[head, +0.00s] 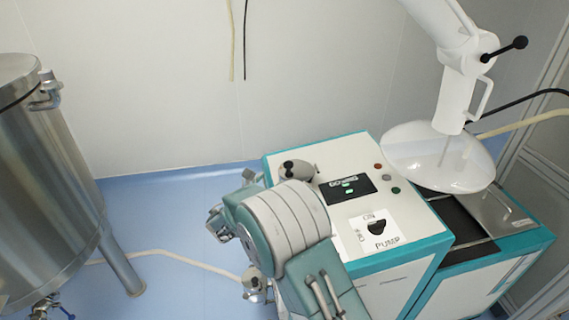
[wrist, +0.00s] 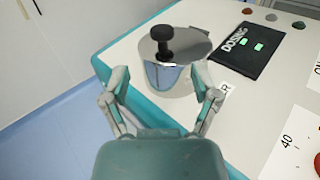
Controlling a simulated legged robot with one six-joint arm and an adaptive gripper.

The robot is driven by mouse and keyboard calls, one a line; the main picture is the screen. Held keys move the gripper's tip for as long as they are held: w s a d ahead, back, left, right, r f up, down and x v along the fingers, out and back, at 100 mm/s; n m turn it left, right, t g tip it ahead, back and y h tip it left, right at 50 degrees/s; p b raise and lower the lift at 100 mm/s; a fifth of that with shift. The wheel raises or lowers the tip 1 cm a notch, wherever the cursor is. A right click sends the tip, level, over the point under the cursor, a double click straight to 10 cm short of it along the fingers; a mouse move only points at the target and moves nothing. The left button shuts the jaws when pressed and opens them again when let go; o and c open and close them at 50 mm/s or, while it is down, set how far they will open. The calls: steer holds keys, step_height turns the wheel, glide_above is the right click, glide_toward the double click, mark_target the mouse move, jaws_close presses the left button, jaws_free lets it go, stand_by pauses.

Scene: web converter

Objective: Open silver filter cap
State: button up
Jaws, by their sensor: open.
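The silver filter cap (wrist: 192,45) is a round shiny lid with a black knob (wrist: 162,38) on top. It sits level on a silver cylindrical filter body (wrist: 165,78) at the corner of the white machine top. In the head view the cap (head: 300,170) shows just behind my arm, partly hidden. My gripper (wrist: 161,72) is open and empty in the wrist view, one finger on each side of the filter body in the picture. I cannot tell whether either finger touches it. In the head view my arm's bulk hides much of the gripper.
The machine's panel has a black dosing display (head: 347,188), coloured buttons (head: 378,166) and a pump switch (head: 375,228). A white hood (head: 437,157) hangs at the right. A steel tank (head: 45,180) stands at the left. Blue floor (head: 165,215) lies between tank and machine.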

mark_target(285, 167)
steer(key=x, duration=0.9)
steer(key=shift+w+d, duration=0.1)
steer(key=shift+w, duration=0.05)
jaws_close()
